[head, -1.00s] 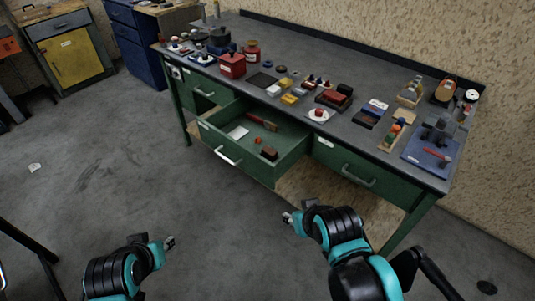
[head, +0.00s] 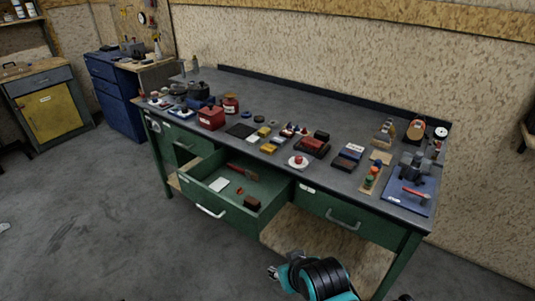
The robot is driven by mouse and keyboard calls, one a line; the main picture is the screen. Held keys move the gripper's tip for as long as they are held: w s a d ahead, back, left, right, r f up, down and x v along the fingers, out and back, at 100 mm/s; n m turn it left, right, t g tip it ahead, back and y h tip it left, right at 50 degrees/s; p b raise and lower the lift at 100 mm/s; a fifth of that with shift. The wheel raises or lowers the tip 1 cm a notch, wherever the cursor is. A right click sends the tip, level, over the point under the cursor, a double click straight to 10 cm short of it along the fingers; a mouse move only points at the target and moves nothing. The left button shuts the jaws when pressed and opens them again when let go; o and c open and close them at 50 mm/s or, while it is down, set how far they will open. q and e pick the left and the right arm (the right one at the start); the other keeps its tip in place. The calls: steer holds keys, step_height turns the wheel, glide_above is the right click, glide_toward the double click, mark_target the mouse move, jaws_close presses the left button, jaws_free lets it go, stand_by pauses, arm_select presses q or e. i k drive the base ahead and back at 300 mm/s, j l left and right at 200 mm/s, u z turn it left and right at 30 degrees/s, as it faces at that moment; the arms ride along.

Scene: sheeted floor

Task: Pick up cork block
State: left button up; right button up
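I cannot tell for sure which thing is the cork block. A tan, flat block (head: 381,157) lies on the bench top towards the right. A small dark brown block (head: 252,203) lies in the open drawer (head: 211,209), near its right front corner. My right gripper (head: 272,271) is low in the picture, in front of the bench and below the drawer, apart from both blocks. It is too small to show whether its fingers are open. My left gripper is out of view.
The green bench (head: 290,95) carries many small items, among them a red tin (head: 211,118), a white dish (head: 298,162) and a blue tray (head: 405,195) with tools. The open drawer juts out at the front.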

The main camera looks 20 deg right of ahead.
mark_target(251, 203)
steer(key=i+l+u, duration=0.25)
steer(key=l, duration=0.35)
steer(key=i+l+u, duration=0.15)
steer(key=i+l, duration=0.15)
steer(key=i+l+u, duration=0.15)
steer(key=l, duration=0.2)
